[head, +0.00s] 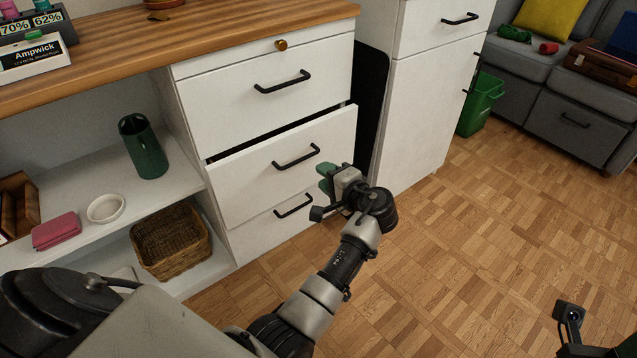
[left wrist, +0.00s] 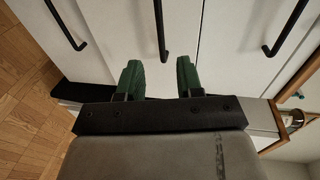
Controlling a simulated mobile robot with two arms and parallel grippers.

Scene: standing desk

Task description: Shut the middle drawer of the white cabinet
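The white cabinet (head: 190,90) has three drawers with black bar handles. Its middle drawer (head: 240,185) is pulled partway out, with a dark gap along its top edge; the top drawer (head: 225,105) and bottom drawer (head: 262,232) look shut. My left gripper (head: 324,178) is open and empty, in front of the middle drawer's right part, near its handle (head: 296,158). In the left wrist view, its green fingers (left wrist: 159,78) are apart, and the middle handle (left wrist: 161,30) shows ahead between them. I cannot tell any contact.
The wooden countertop (head: 200,35) overhangs above. Open shelves at left hold a green cup (head: 143,146), a white bowl (head: 106,208) and a wicker basket (head: 172,240). Another white cabinet (head: 425,95), a green bin (head: 481,103) and a grey sofa (head: 575,120) stand right. The parquet floor is clear.

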